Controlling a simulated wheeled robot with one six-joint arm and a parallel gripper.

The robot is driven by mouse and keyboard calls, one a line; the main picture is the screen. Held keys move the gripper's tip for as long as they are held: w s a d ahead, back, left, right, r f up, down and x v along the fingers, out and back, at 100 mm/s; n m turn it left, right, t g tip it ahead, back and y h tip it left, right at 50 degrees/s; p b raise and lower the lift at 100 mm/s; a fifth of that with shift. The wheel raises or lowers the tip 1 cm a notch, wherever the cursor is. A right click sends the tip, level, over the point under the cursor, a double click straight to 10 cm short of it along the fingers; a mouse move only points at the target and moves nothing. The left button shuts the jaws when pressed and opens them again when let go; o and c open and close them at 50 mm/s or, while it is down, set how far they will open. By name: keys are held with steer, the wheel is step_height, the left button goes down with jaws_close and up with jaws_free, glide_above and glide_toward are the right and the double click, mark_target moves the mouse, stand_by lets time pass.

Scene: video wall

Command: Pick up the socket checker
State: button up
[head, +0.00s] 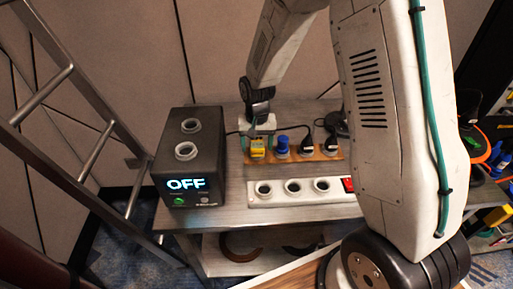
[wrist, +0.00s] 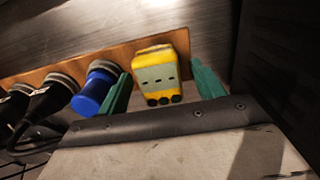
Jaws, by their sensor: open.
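The socket checker is a small yellow block with a grey face and dark prongs or feet. It sits at the left end of a wooden strip in the head view (head: 257,148). In the wrist view the socket checker (wrist: 158,78) lies between the two green fingers. My gripper (wrist: 161,90) is open around it, one finger on each side, with visible gaps, wider on the right. In the head view my gripper (head: 260,128) is above and behind the checker, partly hidden by my wrist.
The wooden strip (head: 331,150) also holds a blue plug (head: 282,144) and black plugs (head: 307,143). A white power strip (head: 340,195) with a red switch lies in front. A black box (head: 183,160) reading OFF stands left. A ladder (head: 60,78) stands further left.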

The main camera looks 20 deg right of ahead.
steer(key=c, duration=1.2)
